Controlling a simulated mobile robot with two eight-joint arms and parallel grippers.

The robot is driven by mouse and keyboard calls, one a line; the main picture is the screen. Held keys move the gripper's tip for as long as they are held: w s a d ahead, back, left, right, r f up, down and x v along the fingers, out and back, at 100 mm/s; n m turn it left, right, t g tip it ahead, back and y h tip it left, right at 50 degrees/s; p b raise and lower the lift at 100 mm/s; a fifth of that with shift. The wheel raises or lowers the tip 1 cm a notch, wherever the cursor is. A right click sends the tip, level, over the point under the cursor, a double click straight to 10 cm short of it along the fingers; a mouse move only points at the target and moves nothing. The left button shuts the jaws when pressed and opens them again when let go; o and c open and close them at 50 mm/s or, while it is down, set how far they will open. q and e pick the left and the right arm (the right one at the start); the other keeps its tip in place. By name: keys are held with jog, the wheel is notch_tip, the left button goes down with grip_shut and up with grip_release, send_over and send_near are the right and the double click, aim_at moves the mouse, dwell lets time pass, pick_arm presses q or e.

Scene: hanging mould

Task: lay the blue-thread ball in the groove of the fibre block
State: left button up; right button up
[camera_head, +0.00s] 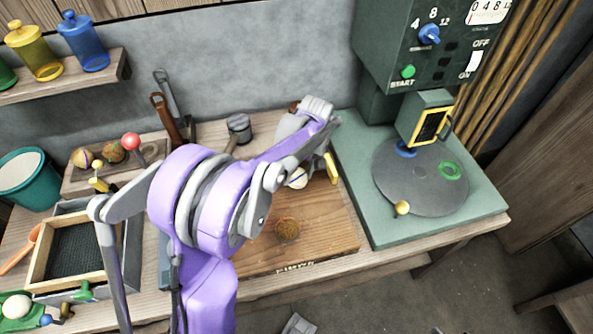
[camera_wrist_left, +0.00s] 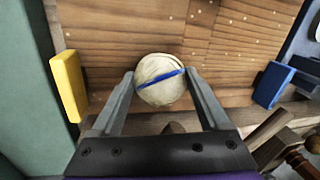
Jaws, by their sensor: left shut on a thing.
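The blue-thread ball (camera_wrist_left: 160,80), pale with one blue band, is between the two fingers of my left gripper (camera_wrist_left: 160,88), which is shut on it. In the head view the ball (camera_head: 297,179) shows partly below my purple left arm, over the back of a wooden board (camera_head: 325,225). I cannot tell whether it touches the board. My right gripper is not in view.
A yellow block (camera_head: 331,168) stands beside the ball; a blue block (camera_wrist_left: 273,84) is on its other side. A green machine base with a grey disc (camera_head: 425,180) is to the right. A tray with other balls (camera_head: 113,152) and a mesh-bottomed wooden frame (camera_head: 75,250) are at left.

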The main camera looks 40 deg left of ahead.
pick_arm(q)
jog(key=shift+w+a+f, duration=0.35)
jog(key=shift+w+a, duration=0.4)
jog(key=shift+a, duration=0.15)
jog(key=shift+f, duration=0.3)
jog(key=shift+s, duration=0.1)
jog(key=shift+f, duration=0.25)
jog(key=o, duration=1.3)
